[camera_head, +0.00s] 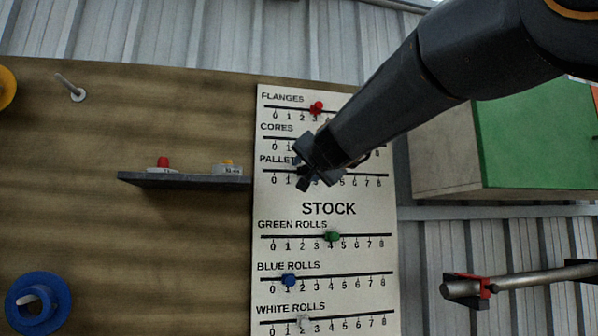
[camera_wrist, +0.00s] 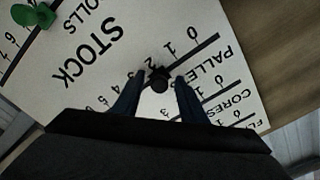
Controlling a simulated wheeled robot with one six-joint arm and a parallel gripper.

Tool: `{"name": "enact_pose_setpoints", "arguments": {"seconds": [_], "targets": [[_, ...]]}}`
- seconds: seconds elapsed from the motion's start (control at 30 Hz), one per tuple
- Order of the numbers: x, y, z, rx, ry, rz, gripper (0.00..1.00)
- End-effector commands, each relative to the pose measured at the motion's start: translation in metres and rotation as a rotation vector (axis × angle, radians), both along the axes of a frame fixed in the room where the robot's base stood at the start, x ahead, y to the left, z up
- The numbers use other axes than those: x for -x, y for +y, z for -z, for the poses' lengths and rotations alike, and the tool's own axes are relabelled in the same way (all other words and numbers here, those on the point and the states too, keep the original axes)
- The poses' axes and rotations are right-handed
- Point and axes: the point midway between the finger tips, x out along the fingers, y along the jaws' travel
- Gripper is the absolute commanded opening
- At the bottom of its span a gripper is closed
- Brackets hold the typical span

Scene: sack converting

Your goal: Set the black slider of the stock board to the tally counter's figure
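The white stock board (camera_head: 325,210) hangs on a wooden wall and has several numbered rows with sliders. The black slider (camera_wrist: 159,79) sits on the pallets row, near the figure 2 in the wrist view. My gripper (camera_wrist: 157,88) is open, with one finger on each side of the slider and a visible gap to it. In the head view my gripper (camera_head: 309,180) covers the slider and part of the cores and pallets rows.
The dark shelf (camera_head: 185,181) juts out left of the board. Red (camera_head: 317,107), green (camera_head: 332,237), blue (camera_head: 289,281) and white (camera_head: 303,321) sliders sit on other rows. A green-sided box (camera_head: 535,130) and a metal bar (camera_head: 530,279) are at the right.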

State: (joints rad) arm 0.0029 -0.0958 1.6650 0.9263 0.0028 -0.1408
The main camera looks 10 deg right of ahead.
Motion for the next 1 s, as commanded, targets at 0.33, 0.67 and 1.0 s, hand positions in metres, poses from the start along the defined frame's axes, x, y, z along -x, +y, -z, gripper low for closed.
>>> {"name": "enact_pose_setpoints", "arguments": {"seconds": [0.33,0.67,1.0], "targets": [[-0.0056,-0.0002,0.0004,0.000,0.000,0.000,0.38],[-0.0055,0.0000,0.0004,0.000,0.001,-0.001,0.00],[-0.0111,-0.0055,0.0019,-0.001,-0.002,0.001,0.00]]}}
